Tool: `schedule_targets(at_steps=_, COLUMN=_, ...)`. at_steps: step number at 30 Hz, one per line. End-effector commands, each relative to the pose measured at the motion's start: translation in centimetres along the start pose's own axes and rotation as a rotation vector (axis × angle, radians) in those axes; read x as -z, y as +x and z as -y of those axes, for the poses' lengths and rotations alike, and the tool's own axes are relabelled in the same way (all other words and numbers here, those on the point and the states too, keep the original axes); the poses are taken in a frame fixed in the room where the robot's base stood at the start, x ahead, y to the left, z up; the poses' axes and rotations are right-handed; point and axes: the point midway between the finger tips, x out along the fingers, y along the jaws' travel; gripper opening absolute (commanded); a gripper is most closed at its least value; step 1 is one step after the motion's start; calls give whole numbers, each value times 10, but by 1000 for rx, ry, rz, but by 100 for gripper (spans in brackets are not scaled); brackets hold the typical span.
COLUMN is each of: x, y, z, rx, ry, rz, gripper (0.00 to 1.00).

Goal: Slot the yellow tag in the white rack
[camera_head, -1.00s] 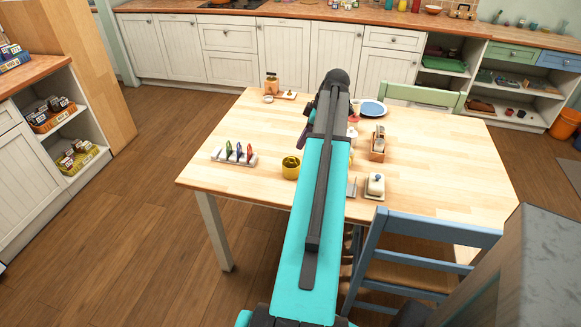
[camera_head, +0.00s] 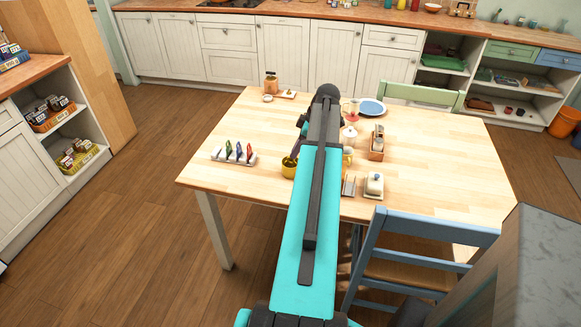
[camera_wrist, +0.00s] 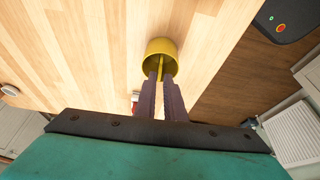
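The white rack (camera_head: 218,155) lies near the left edge of the wooden table, with several coloured tags standing in it. A yellow cup (camera_head: 288,172) stands to its right, partly hidden by my arm; it also shows in the wrist view (camera_wrist: 162,46). A thin yellow strip (camera_wrist: 161,66), apparently the yellow tag, shows inside the cup's outline. My gripper (camera_wrist: 162,76) points into the cup's mouth, its two dark fingers on either side of the strip. A narrow gap shows between the fingers; whether they press on the strip is unclear.
On the table (camera_head: 450,160) are a blue plate (camera_head: 372,107), a wooden holder (camera_head: 377,142), a white butter dish (camera_head: 374,185) and a jar (camera_head: 271,84). A blue chair (camera_head: 425,230) stands at the front. The table's right side is clear.

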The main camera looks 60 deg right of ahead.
Motion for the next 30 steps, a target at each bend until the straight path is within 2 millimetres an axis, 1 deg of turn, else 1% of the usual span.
schedule_targets(at_steps=5, x=2, y=11, z=0, rx=2, ry=-1, rz=0, gripper=9)
schedule_targets(at_steps=12, x=3, y=35, z=0, rx=2, ry=-1, rz=0, gripper=9)
schedule_targets(at_steps=16, x=3, y=45, z=0, rx=2, ry=-2, rz=0, gripper=9)
schedule_targets(at_steps=21, x=3, y=49, z=0, rx=1, ry=-2, rz=0, gripper=9)
schedule_targets(at_steps=30, x=3, y=49, z=0, rx=1, ry=-2, rz=0, gripper=9)
